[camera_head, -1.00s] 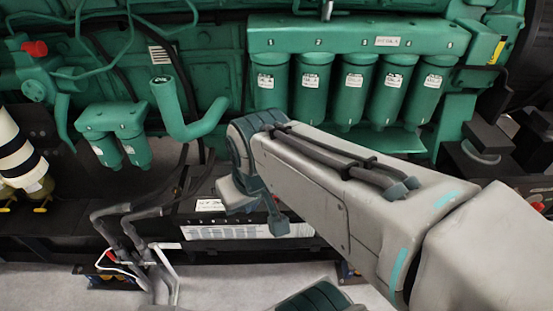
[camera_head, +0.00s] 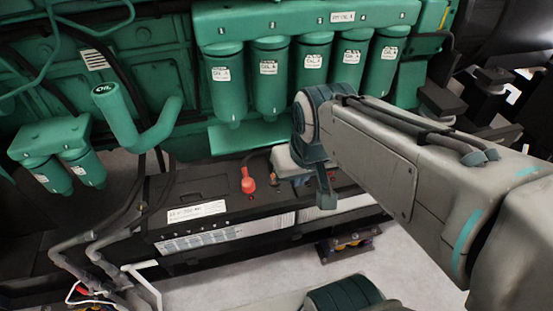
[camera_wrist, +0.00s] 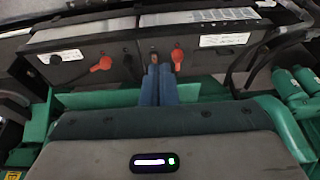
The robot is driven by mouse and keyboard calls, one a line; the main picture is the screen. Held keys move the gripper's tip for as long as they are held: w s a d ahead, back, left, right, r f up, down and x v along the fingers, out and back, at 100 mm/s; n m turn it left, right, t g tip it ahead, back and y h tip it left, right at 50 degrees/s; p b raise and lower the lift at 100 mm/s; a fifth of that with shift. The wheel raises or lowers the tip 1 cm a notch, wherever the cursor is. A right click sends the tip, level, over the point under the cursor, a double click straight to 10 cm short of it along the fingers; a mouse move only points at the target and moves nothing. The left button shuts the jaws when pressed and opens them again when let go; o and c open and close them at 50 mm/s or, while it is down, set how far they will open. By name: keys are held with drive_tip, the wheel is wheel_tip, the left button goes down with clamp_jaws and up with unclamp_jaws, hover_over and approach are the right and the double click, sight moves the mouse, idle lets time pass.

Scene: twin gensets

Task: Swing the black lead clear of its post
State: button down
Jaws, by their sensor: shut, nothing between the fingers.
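Two black batteries sit side by side in a low tray under the green engine; the near one (camera_head: 175,188) bears a white label. In the wrist view, my gripper (camera_wrist: 160,70) has its two blue fingers together and empty, tips at the battery tops beside a small bare-looking post (camera_wrist: 154,57). A red terminal cap (camera_wrist: 177,57) is just right of the tips and also shows in the head view (camera_head: 248,185). Which dark shape is the black lead is unclear; my arm hides part of the batteries.
Green oil filters (camera_head: 270,78) hang above and behind the batteries. A green curved oil pipe (camera_head: 140,125) and grey hoses (camera_head: 90,240) stand to the left. Pale floor (camera_head: 230,280) is open in front.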

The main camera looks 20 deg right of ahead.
drive_tip(key=w+f+m+b, duration=0.1)
drive_tip(key=w+f+b, duration=0.6)
drive_tip(key=w, duration=0.4)
drive_tip(key=h+b, duration=0.5)
drive_tip(key=b, duration=0.5)
approach(270, 167)
drive_tip(key=shift+t, duration=0.4)
drive_tip(key=a, duration=0.2)
drive_tip(key=s+a+r, duration=0.1)
drive_tip(key=a, duration=0.4)
drive_tip(key=shift+s+a+r, duration=0.2)
drive_tip(key=shift+r, duration=0.1)
drive_tip(key=b+x, duration=0.1)
drive_tip(key=x, duration=0.8)
drive_tip(key=shift+w+d+f, duration=0.15)
drive_tip(key=shift+d+f, duration=0.3)
drive_tip(key=shift+d, duration=0.85)
drive_tip(key=shift+d+f, duration=0.2)
drive_tip(key=shift+d, duration=0.75)
